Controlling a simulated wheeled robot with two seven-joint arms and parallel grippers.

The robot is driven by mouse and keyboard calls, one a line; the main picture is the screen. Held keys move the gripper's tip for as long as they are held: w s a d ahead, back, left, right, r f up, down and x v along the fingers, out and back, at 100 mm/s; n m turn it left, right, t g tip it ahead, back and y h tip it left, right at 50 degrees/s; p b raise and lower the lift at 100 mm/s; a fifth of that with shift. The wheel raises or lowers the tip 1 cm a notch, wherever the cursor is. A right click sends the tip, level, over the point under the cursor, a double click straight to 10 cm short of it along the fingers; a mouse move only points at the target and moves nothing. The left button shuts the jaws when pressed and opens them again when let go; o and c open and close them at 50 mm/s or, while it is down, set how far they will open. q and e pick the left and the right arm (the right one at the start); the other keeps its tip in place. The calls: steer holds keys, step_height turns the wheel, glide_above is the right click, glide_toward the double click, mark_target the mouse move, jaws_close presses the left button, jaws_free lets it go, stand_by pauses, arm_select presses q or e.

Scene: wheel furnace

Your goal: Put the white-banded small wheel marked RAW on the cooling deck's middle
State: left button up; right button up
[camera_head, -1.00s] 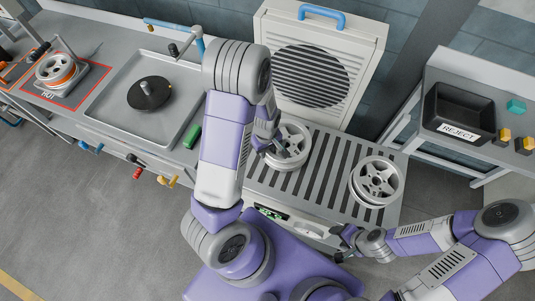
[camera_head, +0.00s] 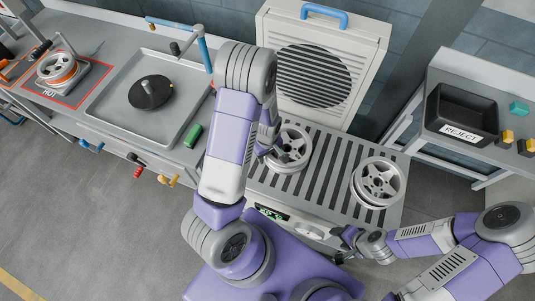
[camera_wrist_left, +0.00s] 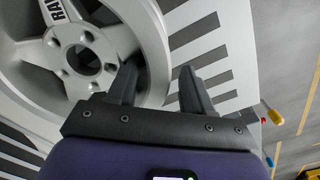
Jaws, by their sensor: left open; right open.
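A pale wheel (camera_head: 289,149) lies flat on the left part of the slatted cooling deck (camera_head: 325,190). In the left wrist view this wheel (camera_wrist_left: 85,55) shows the letters RAW on a spoke. My left gripper (camera_head: 272,150) is at its left side, partly hidden by my arm. In the left wrist view the left gripper (camera_wrist_left: 158,82) is open, with the wheel's rim showing between its fingers; contact cannot be told. A second pale wheel (camera_head: 378,182) lies on the deck's right side. Band colours are not clear. My right gripper (camera_head: 345,240) is open in front of the deck.
A fan housing (camera_head: 318,65) with a blue handle stands behind the deck. To the left are a sink basin (camera_head: 180,110) and a HOT stand with an orange-banded wheel (camera_head: 57,69). A black REJECT bin (camera_head: 462,110) stands right. The deck's middle slats are clear.

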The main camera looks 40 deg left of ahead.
arm_select(q)
steer(key=shift+r, duration=0.2)
step_height(320, 180, up, 12)
steer(key=p, duration=0.2)
arm_select(e)
step_height(320, 180, up, 2)
steer(key=shift+r, duration=0.2)
arm_select(q)
steer(key=shift+s+f, duration=0.1)
steer(key=shift+f, duration=0.05)
arm_select(e)
steer(key=shift+s, duration=0.1)
